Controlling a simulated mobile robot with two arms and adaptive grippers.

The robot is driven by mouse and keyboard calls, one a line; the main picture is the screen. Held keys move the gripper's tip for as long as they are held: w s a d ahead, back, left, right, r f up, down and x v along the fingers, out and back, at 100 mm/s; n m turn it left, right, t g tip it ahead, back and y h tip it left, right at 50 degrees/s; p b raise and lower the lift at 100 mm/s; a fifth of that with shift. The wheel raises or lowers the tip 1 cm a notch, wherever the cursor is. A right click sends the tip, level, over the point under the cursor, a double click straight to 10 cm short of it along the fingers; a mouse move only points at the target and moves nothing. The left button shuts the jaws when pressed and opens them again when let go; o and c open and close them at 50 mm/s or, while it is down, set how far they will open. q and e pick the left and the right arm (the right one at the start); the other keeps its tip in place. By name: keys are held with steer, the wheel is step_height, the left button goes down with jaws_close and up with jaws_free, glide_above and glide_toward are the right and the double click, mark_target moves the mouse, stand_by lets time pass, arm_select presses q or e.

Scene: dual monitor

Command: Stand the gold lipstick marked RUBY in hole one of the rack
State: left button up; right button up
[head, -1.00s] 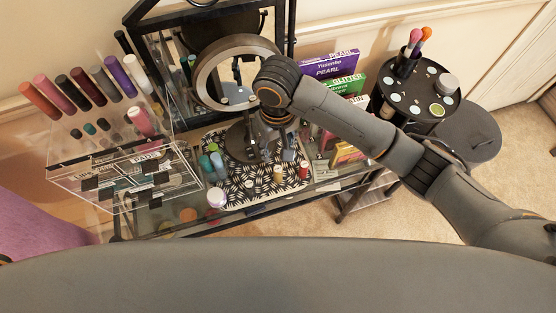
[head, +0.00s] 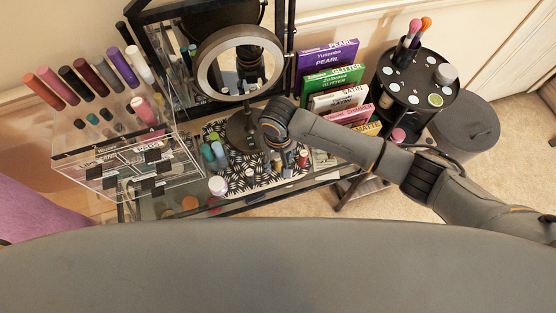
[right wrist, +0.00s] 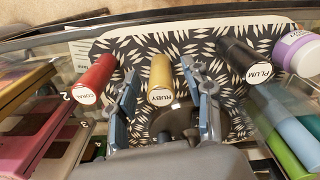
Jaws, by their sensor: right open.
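The gold lipstick marked RUBY (right wrist: 161,75) stands on the patterned tray. In the right wrist view it shows between the two fingers of my right gripper (right wrist: 160,88), which is open with gaps on both sides. In the head view my right gripper (head: 287,160) is over the tray, and its wrist and fingers largely hide the gold lipstick. A clear stepped rack (head: 185,172) at the left holds several coloured lipsticks. I cannot read which hole is one. My left gripper is out of view.
A red CORAL lipstick (right wrist: 96,78) and a black PLUM one (right wrist: 243,62) stand on the tray (right wrist: 110,45), either side of the gold one. A ring-light mirror (head: 207,72) stands behind. Upright palettes (head: 328,58) and a round black brush holder (head: 432,113) are at the right.

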steer(key=shift+c, duration=0.4)
steer(key=c, duration=0.9)
steer(key=shift+r, duration=0.15)
